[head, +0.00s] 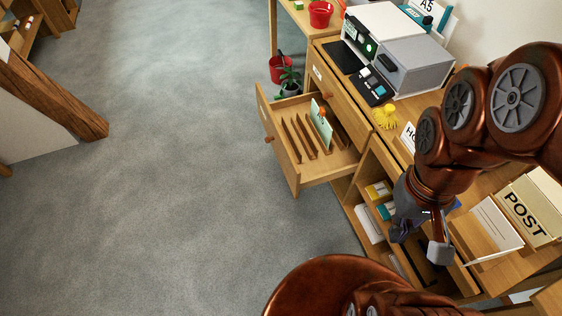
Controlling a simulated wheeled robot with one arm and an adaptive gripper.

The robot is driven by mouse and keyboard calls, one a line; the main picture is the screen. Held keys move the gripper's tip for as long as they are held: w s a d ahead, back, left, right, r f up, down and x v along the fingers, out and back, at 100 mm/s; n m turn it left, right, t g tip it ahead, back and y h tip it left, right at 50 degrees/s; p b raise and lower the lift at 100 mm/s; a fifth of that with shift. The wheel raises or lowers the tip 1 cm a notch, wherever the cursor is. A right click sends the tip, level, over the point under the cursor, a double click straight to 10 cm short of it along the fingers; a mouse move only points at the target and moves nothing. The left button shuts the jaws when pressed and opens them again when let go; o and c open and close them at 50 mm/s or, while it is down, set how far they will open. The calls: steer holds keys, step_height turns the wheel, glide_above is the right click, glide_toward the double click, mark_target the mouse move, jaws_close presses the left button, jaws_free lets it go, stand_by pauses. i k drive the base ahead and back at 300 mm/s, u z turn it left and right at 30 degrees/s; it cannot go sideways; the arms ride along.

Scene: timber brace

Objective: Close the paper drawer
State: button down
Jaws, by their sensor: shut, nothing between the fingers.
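A wooden drawer (279,145) stands pulled out from the cabinet in the middle of the head view. Its front faces left and has a small round knob. Inside are several upright wooden dividers and a pale green card (321,128) with an orange part on top. I take it to be the paper drawer. My gripper (424,238) is shut and empty, to the right of and nearer than the drawer, by the cabinet's open shelves. It is apart from the drawer, and its fingers are partly hard to make out.
A closed drawer (340,97) is above the open one, with a printer (415,66) on top. A potted plant (290,78) and red bin (279,66) stand behind the open drawer. A POST box (522,212) is at right. A timber beam (55,100) slants at left. The carpet between is clear.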

mark_target(304, 160)
steer(key=u, duration=0.15)
steer(key=i, duration=0.45)
steer(key=u, duration=1.4)
